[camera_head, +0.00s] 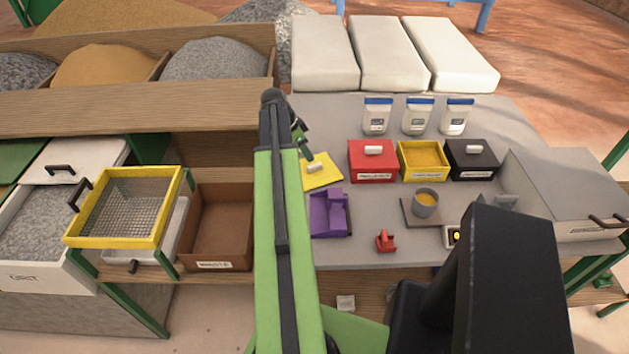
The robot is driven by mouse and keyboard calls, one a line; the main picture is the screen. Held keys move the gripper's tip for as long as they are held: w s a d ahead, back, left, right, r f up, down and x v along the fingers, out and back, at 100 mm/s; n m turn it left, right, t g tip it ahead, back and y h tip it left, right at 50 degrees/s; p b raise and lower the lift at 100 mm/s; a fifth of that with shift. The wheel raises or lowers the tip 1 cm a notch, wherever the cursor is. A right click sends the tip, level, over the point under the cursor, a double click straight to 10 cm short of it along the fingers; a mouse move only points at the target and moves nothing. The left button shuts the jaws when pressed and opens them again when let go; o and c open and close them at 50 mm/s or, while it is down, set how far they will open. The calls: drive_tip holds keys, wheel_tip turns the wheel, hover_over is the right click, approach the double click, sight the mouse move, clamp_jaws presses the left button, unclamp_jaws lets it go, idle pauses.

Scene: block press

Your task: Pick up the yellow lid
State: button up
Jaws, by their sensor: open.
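The yellow lid (322,174) lies flat on the grey table, left of the red box. It has a small pale handle (314,168) on top. My green arm covers its left part. My gripper (305,150) is open, just above and behind the lid's handle at the end of the arm. The picture does not show whether it touches the lid. The open yellow box (423,174), filled with yellow material, stands between the red box and the black box.
The red box (372,172) and black box (471,173) have their lids on. A purple block press (328,213) sits just in front of the lid. A grey cup (425,203) stands on a dark plate. Several white jars (416,122) stand behind the boxes.

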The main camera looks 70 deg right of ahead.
sight(313, 165)
drive_tip(key=b+x, duration=0.1)
drive_tip(key=x, duration=0.2)
drive_tip(key=shift+f+b, duration=0.25)
drive_tip(key=shift+b, duration=0.1)
drive_tip(key=shift+r, duration=0.1)
drive_tip(key=b+x, duration=0.4)
drive_tip(key=x, duration=0.1)
drive_tip(key=shift+w+d+f+b, duration=0.1)
drive_tip(key=shift+w+f+b, duration=0.1)
drive_tip(key=shift+f+b, duration=0.15)
drive_tip(key=shift+r, duration=0.25)
clamp_jaws()
